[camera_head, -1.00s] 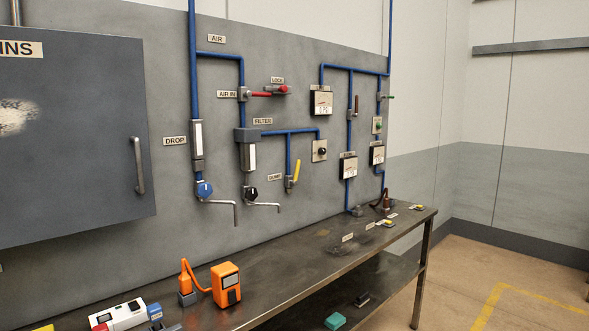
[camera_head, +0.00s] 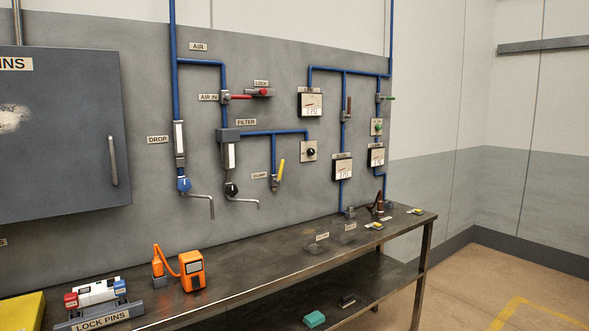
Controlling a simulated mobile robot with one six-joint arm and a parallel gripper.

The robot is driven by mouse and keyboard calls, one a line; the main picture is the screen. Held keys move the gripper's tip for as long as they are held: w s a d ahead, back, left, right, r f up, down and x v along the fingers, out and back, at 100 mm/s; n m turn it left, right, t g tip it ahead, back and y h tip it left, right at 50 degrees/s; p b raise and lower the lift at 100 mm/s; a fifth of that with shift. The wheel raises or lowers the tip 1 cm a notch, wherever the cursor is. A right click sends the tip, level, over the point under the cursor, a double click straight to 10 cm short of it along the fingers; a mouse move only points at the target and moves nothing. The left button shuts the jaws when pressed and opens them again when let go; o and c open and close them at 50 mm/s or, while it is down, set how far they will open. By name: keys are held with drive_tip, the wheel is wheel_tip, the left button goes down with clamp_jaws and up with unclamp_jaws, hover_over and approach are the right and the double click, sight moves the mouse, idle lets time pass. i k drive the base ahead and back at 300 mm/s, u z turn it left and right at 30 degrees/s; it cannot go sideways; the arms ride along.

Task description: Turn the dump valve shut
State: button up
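The dump valve (camera_head: 280,174) is on the grey wall panel, below the filter branch of the blue pipe. It has a yellow lever that points up and slightly right, nearly in line with its short vertical pipe. A small label (camera_head: 259,176) beside it seems to read DUMP. My gripper is not in this view, and nothing touches the valve.
A dark workbench (camera_head: 240,276) runs along the panel below the valve. On it are an orange device (camera_head: 192,270), a lock pins rack (camera_head: 101,317) and small items at the right end. A grey cabinet (camera_head: 60,130) stands out at left. The floor at right is clear.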

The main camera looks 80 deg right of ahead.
sight(278, 182)
drive_tip(key=u, duration=0.1)
drive_tip(key=k, duration=0.8)
drive_tip(key=z, duration=1.25)
drive_tip(key=i, duration=0.6)
drive_tip(key=z, duration=0.1)
drive_tip(key=k, duration=0.4)
